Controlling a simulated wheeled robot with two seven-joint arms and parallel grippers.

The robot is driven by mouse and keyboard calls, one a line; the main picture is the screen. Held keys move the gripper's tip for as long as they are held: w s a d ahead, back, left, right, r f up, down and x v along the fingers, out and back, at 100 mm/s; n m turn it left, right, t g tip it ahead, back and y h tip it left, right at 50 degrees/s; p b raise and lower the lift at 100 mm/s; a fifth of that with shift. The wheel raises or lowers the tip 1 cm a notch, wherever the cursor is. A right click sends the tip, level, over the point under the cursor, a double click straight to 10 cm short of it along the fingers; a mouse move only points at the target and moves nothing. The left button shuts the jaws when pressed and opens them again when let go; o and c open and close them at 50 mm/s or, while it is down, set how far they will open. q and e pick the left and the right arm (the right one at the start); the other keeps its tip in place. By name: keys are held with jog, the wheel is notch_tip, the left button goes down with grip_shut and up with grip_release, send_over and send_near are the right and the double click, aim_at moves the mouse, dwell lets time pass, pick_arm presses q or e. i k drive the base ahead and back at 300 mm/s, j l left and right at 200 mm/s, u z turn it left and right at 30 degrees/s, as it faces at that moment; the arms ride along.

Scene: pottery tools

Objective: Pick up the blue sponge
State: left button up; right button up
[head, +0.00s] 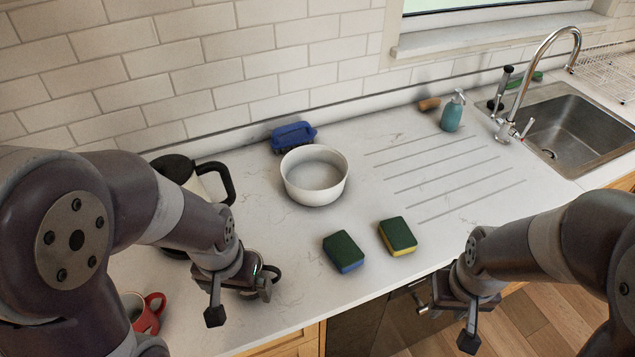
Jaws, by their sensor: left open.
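The blue sponge (343,252) lies flat on the white counter in the head view, with a dark green top and a blue lower layer. A similar sponge with a yellow lower layer (397,237) lies just to its right, apart from it. My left gripper (241,299) is open and empty above the counter, to the left of the blue sponge and nearer the front edge. My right gripper (446,325) is to the right and in front of the sponges, past the counter's front edge. Its fingers look apart and nothing shows between them.
A white bowl (315,178) stands behind the sponges, with a blue object (293,136) behind it. A kettle (212,181) and a red mug (148,312) are partly hidden by my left arm. A soap bottle (453,112) and sink (577,134) are at right. The ribbed drainer area is clear.

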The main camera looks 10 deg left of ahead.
aim_at(343, 252)
jog(key=l, duration=0.4)
jog(key=i+l, duration=0.15)
jog(key=l, duration=0.7)
jog(key=i+z, duration=0.05)
